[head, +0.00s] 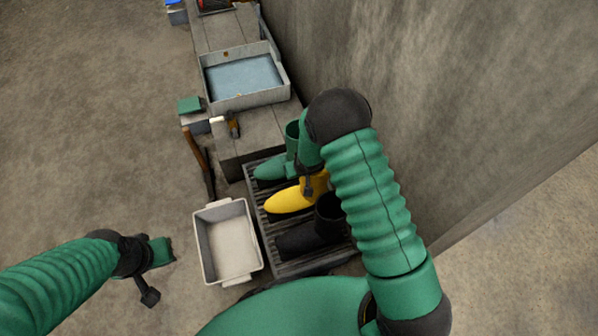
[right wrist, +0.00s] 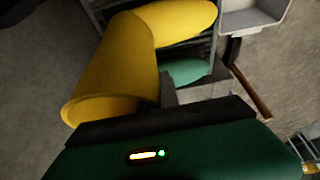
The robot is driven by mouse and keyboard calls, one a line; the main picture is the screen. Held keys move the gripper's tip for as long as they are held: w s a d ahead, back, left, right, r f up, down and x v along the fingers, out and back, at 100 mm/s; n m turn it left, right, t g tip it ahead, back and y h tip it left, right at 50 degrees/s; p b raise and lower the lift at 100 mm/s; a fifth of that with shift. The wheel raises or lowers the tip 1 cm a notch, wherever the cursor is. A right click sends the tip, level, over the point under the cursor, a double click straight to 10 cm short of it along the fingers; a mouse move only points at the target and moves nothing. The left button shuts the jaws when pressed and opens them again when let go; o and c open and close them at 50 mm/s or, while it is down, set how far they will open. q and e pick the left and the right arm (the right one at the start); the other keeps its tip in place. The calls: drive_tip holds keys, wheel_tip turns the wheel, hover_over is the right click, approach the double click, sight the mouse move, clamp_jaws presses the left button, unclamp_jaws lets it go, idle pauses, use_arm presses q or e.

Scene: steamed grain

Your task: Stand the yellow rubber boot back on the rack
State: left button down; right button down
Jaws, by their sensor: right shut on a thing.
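The yellow rubber boot (head: 288,200) is between the green boot (head: 274,168) and the black boot (head: 312,233), over the slatted rack (head: 266,233). Its toe points left and its shaft is partly behind my right gripper (head: 309,186). That gripper is shut on the yellow boot near its shaft. In the right wrist view the boot (right wrist: 120,62) shows its open top at lower left and its foot at upper right. Whether its sole touches the rack cannot be told. My left gripper (head: 152,273) is open and empty over the floor, with its fingers apart.
A white empty bin (head: 204,257) stands on the floor left of the rack. A concrete wall (head: 440,90) rises close on the right. Floor at left is clear.

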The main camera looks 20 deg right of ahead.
drive_tip(key=c, duration=1.5)
unclamp_jaws()
drive_tip(key=shift+f, duration=0.1)
drive_tip(key=p+v, duration=0.7)
drive_tip(key=v, duration=0.9)
drive_tip(key=shift+s+r, duration=0.15)
drive_tip(key=shift+r, duration=0.25)
